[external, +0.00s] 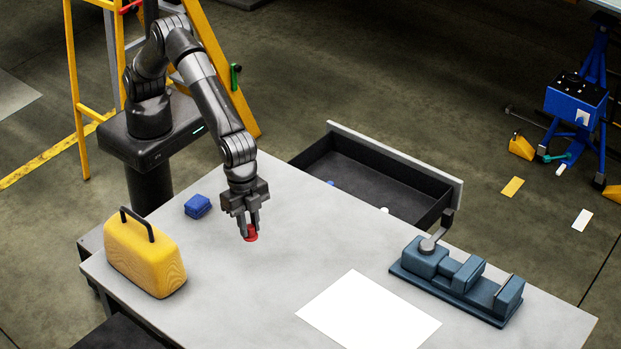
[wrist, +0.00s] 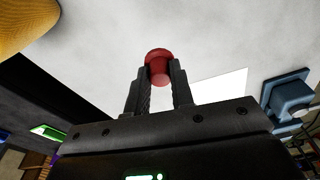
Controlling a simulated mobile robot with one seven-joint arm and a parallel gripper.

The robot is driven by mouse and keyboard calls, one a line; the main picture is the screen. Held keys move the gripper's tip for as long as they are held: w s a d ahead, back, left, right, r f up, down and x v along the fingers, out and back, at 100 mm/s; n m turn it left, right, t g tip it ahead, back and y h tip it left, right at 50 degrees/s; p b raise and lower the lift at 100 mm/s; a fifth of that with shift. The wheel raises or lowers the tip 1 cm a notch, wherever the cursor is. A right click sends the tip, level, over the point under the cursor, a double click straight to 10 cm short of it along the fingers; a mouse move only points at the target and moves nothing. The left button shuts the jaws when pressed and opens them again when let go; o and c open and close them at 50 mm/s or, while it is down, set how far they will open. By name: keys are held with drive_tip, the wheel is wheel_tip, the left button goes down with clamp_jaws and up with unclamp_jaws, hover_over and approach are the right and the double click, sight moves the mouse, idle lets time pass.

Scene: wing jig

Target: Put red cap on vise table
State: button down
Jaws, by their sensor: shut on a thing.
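The red cap (external: 251,236) is between the fingers of my gripper (external: 248,228), over the left middle of the grey table (external: 265,290). In the wrist view the red cap (wrist: 157,65) sits at the tips of my gripper (wrist: 160,80), which is shut on it. From these views I cannot tell whether the cap touches the table top. The blue vise (external: 458,280) stands on the same table at the right. It also shows in the wrist view (wrist: 287,92) at the right edge.
A yellow case (external: 145,255) with a black handle stands at the table's left. A blue block (external: 197,206) lies behind it. A white sheet (external: 368,310) lies between my gripper and the vise. An open drawer (external: 375,180) juts out at the back edge. A yellow ladder stands behind my arm.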

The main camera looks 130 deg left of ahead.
drive_tip(key=w+a+f, duration=0.2)
drive_tip(key=a, duration=0.1)
drive_tip(key=w+a+f, duration=0.2)
drive_tip(key=w+f, duration=0.1)
drive_tip(key=w+a+f, duration=0.2)
drive_tip(key=a, duration=0.1)
drive_tip(key=shift+w+a+f, duration=0.25)
drive_tip(key=shift+w+a, duration=0.1)
drive_tip(key=shift+w, duration=0.05)
drive_tip(key=shift+f, duration=1.95)
drive_tip(key=shift+f, duration=0.1)
drive_tip(key=c, duration=1.3)
unclamp_jaws()
drive_tip(key=shift+o, duration=0.2)
